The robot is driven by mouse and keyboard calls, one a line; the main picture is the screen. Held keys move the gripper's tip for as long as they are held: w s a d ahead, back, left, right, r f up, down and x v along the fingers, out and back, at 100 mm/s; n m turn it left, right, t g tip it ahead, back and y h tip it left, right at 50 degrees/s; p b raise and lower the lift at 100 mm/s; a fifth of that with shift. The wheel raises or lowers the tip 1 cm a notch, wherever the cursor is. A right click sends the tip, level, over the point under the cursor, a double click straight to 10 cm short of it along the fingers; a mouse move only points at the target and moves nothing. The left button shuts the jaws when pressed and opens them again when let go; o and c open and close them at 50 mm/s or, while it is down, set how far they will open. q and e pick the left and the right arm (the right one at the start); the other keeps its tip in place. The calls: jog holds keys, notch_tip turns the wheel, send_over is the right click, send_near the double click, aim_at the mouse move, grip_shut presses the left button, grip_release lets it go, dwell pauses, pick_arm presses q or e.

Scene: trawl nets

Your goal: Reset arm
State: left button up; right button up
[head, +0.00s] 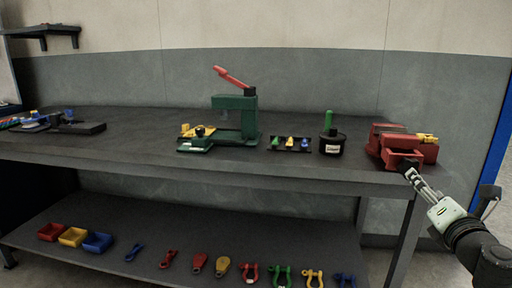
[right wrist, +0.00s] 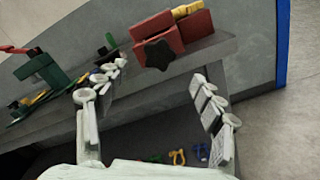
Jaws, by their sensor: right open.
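My right gripper (head: 414,176) is in front of the bench's right end, just below and in front of a red vise (head: 386,147). In the right wrist view, the fingers of my right gripper (right wrist: 152,98) are spread wide with nothing between them. The red vise (right wrist: 178,32) with its dark star-shaped knob shows beyond the fingers, apart from them. A yellow piece (head: 427,138) sits on the vise. My left gripper is not in view.
A dark workbench (head: 320,174) holds a green press (head: 235,117) with a red lever, a small tray (head: 290,144) of coloured parts and a black pot (head: 332,144). The lower shelf (head: 190,235) bears bins (head: 73,236) and several shackles. Floor is open at right.

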aim_at(408, 167)
jog(key=x, duration=0.9)
jog(key=shift+w, duration=0.4)
jog(key=v, duration=1.2)
jog(key=x, duration=1.2)
jog(key=shift+w+f, duration=0.1)
jog(key=m, duration=2.1)
